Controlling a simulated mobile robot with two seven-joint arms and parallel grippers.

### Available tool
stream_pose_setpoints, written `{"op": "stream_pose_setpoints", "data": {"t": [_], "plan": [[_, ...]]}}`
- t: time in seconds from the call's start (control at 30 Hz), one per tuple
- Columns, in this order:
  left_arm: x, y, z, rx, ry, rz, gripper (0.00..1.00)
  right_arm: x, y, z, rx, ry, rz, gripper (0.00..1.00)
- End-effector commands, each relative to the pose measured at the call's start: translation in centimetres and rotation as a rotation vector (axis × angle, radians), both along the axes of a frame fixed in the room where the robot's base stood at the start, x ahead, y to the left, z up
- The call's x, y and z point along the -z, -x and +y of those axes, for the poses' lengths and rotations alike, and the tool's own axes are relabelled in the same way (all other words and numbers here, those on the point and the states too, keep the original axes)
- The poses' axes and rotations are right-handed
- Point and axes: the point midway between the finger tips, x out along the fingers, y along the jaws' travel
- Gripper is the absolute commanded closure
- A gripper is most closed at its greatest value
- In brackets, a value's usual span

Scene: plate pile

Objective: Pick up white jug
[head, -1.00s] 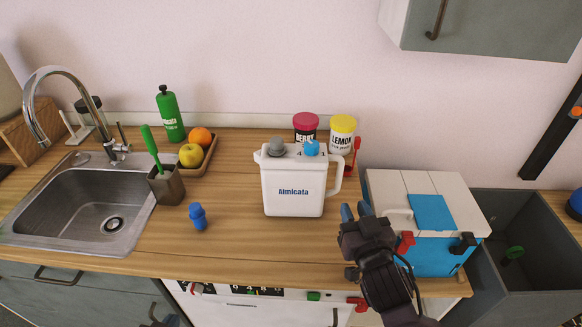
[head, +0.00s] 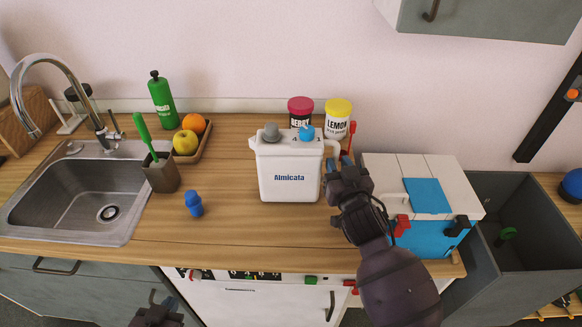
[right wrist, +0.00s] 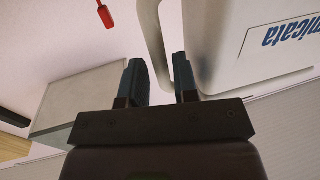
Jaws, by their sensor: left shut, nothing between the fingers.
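The white jug (head: 289,180) with "Almicata" on its front stands upright on the wooden counter. It has a grey knob and a blue knob on top, and its handle (head: 333,150) is on the right side. My right gripper (head: 338,165) is at the handle, partly hiding it. In the right wrist view the right gripper (right wrist: 160,78) has its fingers apart, with the jug handle (right wrist: 153,35) in the gap between or just beyond the tips; contact cannot be told. My left gripper (head: 160,305) is low at the bottom edge, shut, empty and away from the jug.
Red-lidded (head: 301,106) and yellow-lidded (head: 337,120) jars stand behind the jug. A blue and white box (head: 437,235) is close to the right arm. A blue bottle (head: 194,204), a utensil cup (head: 162,174) and the sink (head: 75,190) are left. Counter in front is clear.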

Motion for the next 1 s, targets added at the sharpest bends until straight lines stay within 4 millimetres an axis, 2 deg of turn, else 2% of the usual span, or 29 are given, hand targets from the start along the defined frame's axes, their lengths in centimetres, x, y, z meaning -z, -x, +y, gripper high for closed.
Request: {"op": "stream_pose_setpoints", "data": {"t": [0.2,0.47,0.5,0.67,1.0], "plan": [[-0.3,-0.2,0.0,0.002,0.0,-0.006,1.0,0.0,-2.2,0.5,0.0,0.0,0.0,0.72],[-0.3,-0.2,0.0,0.002,0.0,-0.006,1.0,0.0,-2.4,0.5,0.0,-0.001,0.0,0.72],[-0.3,-0.2,0.0,0.001,-0.001,-0.006,1.0,0.0,-2.4,0.5,0.0,-0.001,0.0,0.74],[-0.2,-0.1,0.0,0.001,-0.001,-0.003,1.0,0.0,-2.4,0.5,0.0,-0.001,0.0,0.98],[0.1,0.4,0.1,-0.001,-0.001,0.007,1.0,-0.1,-2.4,0.6,-0.001,-0.004,-0.002,1.0]]}}
